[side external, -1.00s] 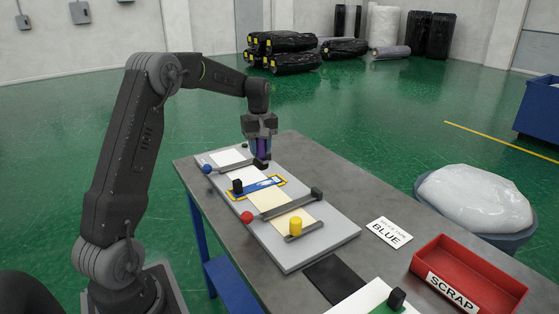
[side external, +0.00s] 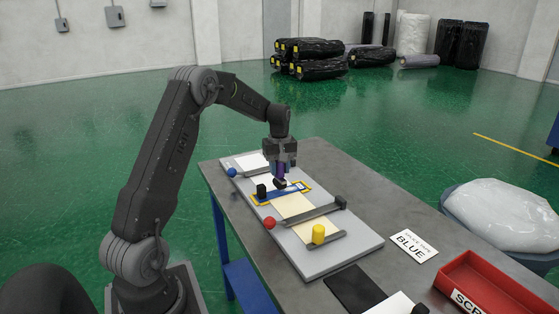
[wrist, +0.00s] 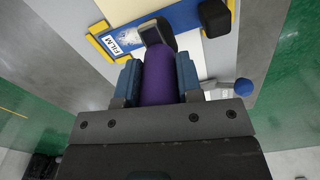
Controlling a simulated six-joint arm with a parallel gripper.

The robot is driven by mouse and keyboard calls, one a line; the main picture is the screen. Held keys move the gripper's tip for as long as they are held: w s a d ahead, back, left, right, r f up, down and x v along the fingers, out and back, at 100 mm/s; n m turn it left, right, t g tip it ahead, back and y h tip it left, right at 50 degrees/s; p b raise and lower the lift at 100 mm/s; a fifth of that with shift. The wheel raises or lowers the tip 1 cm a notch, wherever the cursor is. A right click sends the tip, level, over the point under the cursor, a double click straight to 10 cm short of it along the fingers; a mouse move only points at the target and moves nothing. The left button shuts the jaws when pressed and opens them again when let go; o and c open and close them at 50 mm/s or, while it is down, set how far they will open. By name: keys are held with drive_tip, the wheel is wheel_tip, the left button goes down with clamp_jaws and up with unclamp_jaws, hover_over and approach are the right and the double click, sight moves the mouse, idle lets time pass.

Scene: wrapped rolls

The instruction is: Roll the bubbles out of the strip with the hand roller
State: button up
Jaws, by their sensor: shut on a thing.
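My gripper (side external: 282,166) is shut on the purple handle (wrist: 157,78) of the hand roller, which points down. The roller's dark head (wrist: 157,32) shows past the handle in the wrist view, over the strip beside its white FILM print (wrist: 121,42). The strip (side external: 286,193) is blue, lies across a cream sheet on the grey board, and has a yellow border. It also shows in the wrist view (wrist: 178,18). The head looks at or just above the strip; I cannot tell whether it touches. No bubbles can be made out.
A black block (side external: 261,191) stands at the strip's left end. A bar with a red ball (side external: 269,223) crosses the board in front; a blue ball (side external: 232,172) is behind. A yellow knob (side external: 318,233), BLUE card (side external: 411,244) and red scrap bin (side external: 480,275) are nearer the front.

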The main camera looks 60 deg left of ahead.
drive_tip(key=shift+f, duration=0.4)
drive_tip(key=shift+w+f, duration=0.55)
drive_tip(key=shift+w, duration=3)
drive_tip(key=shift+s, duration=3.5)
drive_tip(key=shift+r, duration=4.1)
